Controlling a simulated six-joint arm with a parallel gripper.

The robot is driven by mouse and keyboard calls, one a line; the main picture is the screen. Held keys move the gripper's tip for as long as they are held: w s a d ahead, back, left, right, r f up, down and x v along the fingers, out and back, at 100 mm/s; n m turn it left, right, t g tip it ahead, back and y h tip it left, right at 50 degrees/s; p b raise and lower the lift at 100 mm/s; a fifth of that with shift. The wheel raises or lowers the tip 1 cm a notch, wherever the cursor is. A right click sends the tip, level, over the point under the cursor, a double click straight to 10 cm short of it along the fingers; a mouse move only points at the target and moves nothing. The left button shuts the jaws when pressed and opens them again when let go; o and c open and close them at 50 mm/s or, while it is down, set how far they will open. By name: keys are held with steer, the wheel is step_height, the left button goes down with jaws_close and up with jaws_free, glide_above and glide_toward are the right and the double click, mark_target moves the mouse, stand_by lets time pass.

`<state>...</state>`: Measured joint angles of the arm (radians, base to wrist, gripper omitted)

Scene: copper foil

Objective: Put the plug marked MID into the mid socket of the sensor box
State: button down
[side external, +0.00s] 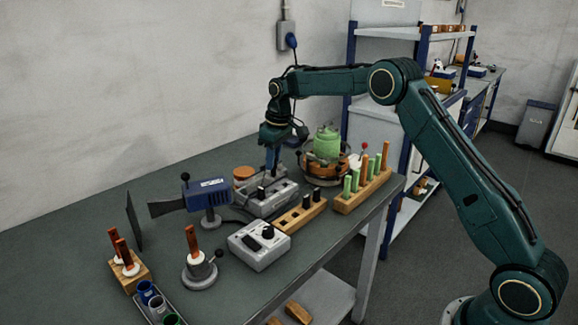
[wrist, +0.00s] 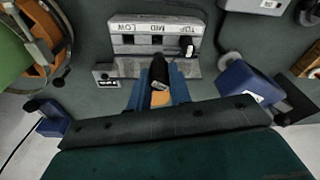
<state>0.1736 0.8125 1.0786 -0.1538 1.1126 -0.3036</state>
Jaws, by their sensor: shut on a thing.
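The sensor box (wrist: 117,28) is pale grey with a row of sockets and the labels LOW, MID and TOP. In the wrist view its middle socket (wrist: 157,40) and left socket (wrist: 128,40) are dark and empty; a black plug (wrist: 187,46) stands in the right one. My gripper (wrist: 160,90) is shut on another black plug (wrist: 158,70) with a small white label, too small to read. It shows just in front of the box, roughly in line with the middle socket. In the side view my gripper (side external: 272,172) is over the box (side external: 265,205); the held plug is hard to make out.
A wooden rack (side external: 290,220) with black plugs stands in front of the box. A grey switch unit (side external: 258,247), a blue-bodied device (side external: 205,193), a green-topped round apparatus (side external: 326,145) and a peg rack (side external: 360,197) crowd around. Bare table shows at the back left.

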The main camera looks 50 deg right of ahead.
mark_target(273, 176)
steer(key=shift+w+f, duration=0.1)
steer(key=shift+f, duration=0.15)
steer(key=shift+f, duration=1.45)
steer(key=shift+f, duration=1.8)
stand_by(0.9)
steer(key=c, duration=0.9)
jaws_free()
steer(key=shift+f, duration=0.1)
steer(key=shift+r, duration=1.2)
stand_by(0.6)
